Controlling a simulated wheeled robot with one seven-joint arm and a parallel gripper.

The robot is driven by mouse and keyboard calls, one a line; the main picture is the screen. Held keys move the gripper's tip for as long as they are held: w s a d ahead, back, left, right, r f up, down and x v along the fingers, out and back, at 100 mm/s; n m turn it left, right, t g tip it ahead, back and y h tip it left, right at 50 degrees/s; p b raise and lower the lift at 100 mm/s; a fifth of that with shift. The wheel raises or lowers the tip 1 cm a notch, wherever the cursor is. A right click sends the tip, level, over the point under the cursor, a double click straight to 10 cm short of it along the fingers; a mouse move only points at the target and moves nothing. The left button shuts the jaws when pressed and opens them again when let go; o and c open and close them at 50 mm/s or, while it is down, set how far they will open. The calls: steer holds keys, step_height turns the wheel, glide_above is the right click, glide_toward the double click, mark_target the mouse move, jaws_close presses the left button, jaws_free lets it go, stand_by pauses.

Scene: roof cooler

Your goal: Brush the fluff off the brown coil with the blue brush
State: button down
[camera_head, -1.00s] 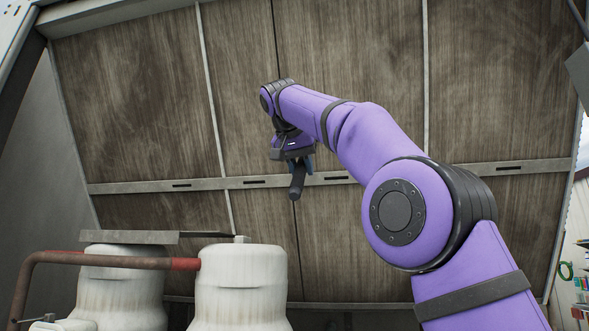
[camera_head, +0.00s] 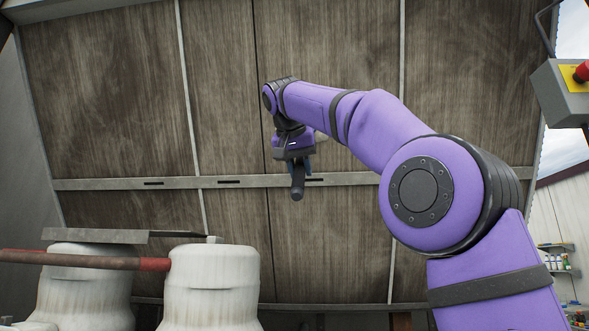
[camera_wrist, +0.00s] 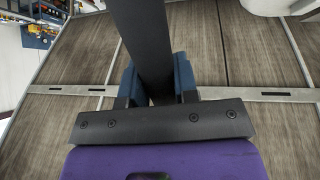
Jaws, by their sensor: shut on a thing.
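The brown coil (camera_head: 335,80) is a tall wall of brown panels behind my arm, with pale grey, fluff-like streaks over its face. Light vertical strips and a grey slotted rail (camera_head: 100,184) cross it. It also shows in the wrist view (camera_wrist: 195,35). My gripper (camera_head: 297,170) is shut on a dark bar-like handle (camera_head: 297,189), which I take for the brush's. In the wrist view the handle (camera_wrist: 140,35) runs up between the blue fingers. I cannot make out the brush's bristles or its blue part. I cannot tell whether it touches the coil.
Two white, stained tanks (camera_head: 212,285) stand at lower left, with a brown pipe (camera_head: 80,260) and a flat grey plate (camera_head: 95,236) across them. A grey box with a red button (camera_head: 580,73) hangs at the upper right. Shelves with small items (camera_head: 557,262) stand at far right.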

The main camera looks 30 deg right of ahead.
stand_by(0.3)
steer(key=s+d, duration=0.4)
steer(key=d, duration=0.2)
steer(key=shift+s, duration=0.15)
stand_by(0.6)
steer(key=shift+w+d+r, duration=0.95)
steer(key=shift+w+r, duration=0.15)
steer(key=shift+w, duration=0.15)
stand_by(1.2)
steer(key=w+a, duration=0.5)
steer(key=a, duration=0.3)
stand_by(0.9)
steer(key=shift+w+a, duration=0.1)
steer(key=shift+w, duration=0.1)
